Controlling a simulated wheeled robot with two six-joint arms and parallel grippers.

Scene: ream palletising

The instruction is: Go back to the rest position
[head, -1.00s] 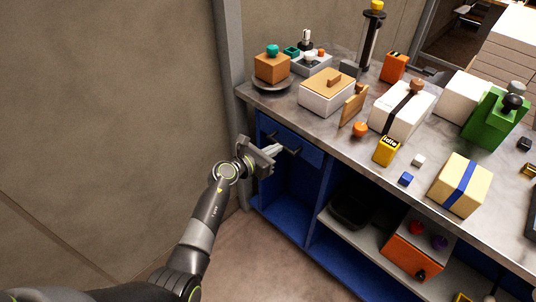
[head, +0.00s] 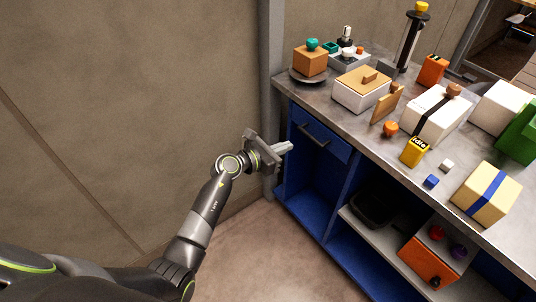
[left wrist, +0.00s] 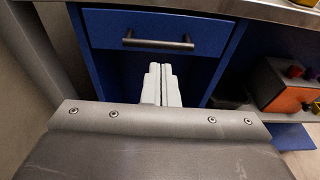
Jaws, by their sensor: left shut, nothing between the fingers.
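My left gripper (head: 286,148) is in the middle of the head view, left of the blue cabinet's drawer front. Its fingers are shut together with nothing between them, as the left wrist view (left wrist: 161,82) also shows. The blue drawer (head: 319,136) is shut, with a dark bar handle (head: 313,135). In the left wrist view the handle (left wrist: 158,43) lies beyond the fingertips, apart from them. My right gripper is not in these views.
A grey worktop (head: 365,136) carries several boxes, a yellow block (head: 415,152) and a cream box with a blue band (head: 486,192). An orange box (head: 432,259) stands on the lower shelf. A wall and post (head: 271,60) are on the left. Floor before the cabinet is clear.

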